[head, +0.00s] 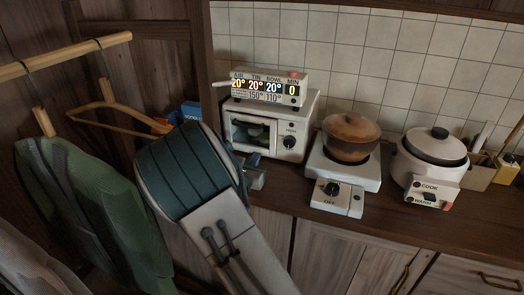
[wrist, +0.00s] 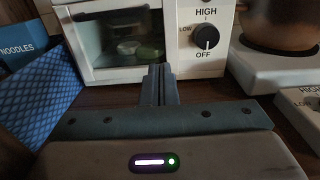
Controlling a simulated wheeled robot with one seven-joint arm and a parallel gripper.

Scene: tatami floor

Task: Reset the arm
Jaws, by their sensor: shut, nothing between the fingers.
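My gripper (wrist: 158,82) is shut and empty in the wrist view. Its fingers are together in front of the small white toaster oven (wrist: 205,15), near the counter top. In the head view my arm crosses the middle of the picture and my gripper (head: 257,180) shows only in part behind it, below the toaster oven (head: 290,150). I cannot tell from these views whether the fingertips touch the oven. The oven's door looks shut, with something greenish dimly seen behind its glass.
A brown pot (head: 350,138) sits on a white burner (head: 345,180). A rice cooker (head: 432,160) stands right of it. A display box (head: 268,90) rests on the oven. Clothes (head: 85,205) hang at left. A blue noodles box (wrist: 25,45) and blue patterned cloth-like item (wrist: 45,100) lie left of my gripper.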

